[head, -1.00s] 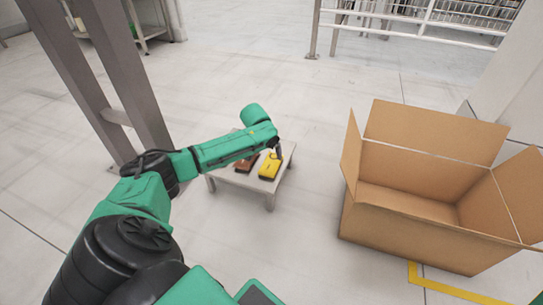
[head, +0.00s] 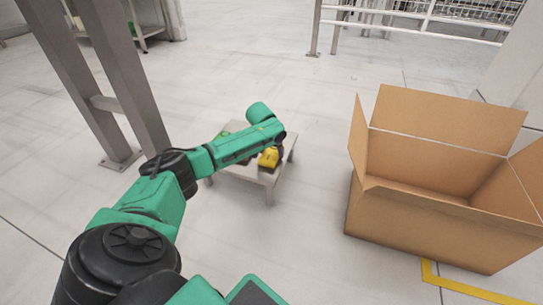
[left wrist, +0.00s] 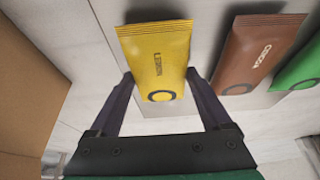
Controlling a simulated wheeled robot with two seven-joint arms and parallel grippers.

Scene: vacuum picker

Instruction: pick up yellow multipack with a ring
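The yellow multipack (head: 268,158) is on a low grey table (head: 234,172), partly hidden by my left arm in the head view. In the left wrist view the yellow multipack (left wrist: 156,60) shows lettering and a dark ring on its face. My left gripper (left wrist: 160,76) has its two dark fingers spread, one on each side of the pack's near end. Whether the fingers touch the pack is not clear. My right gripper is in neither view.
A brown pack (left wrist: 252,55) with a ring and a green pack (left wrist: 300,68) lie to the right in the wrist view. A large open cardboard box (head: 425,220) stands right of the table, with clear floor between. Grey posts (head: 125,80) stand at left.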

